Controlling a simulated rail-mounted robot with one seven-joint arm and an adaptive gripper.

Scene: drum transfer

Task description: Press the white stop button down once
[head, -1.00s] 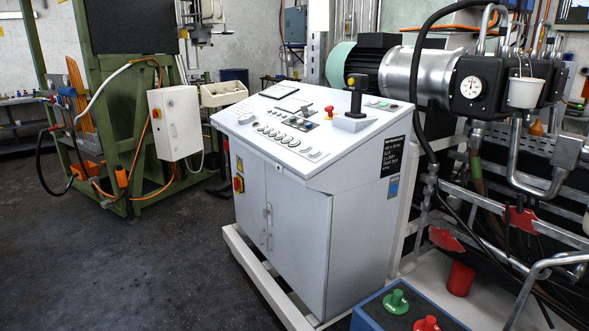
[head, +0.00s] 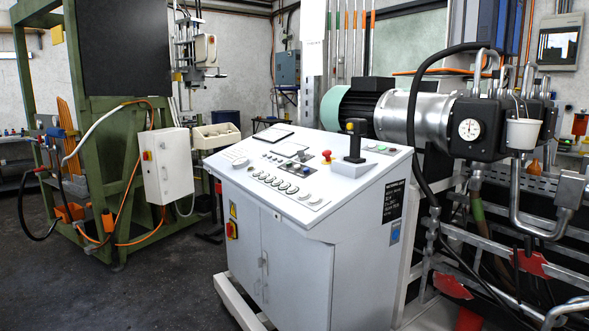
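A white control console (head: 288,250) with a sloped top stands in the middle of the head view. A row of several round, pale buttons or dials (head: 275,182) runs along the front of its top. I cannot tell which of them, if any, is the white stop button, since no label is readable. My gripper is not in the head view.
A black joystick (head: 355,140) with a yellow tip stands up at the console's right rear. A green frame machine (head: 97,215) is at left. A silver motor and pump (head: 408,88) are behind right. Dark floor is clear at front left.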

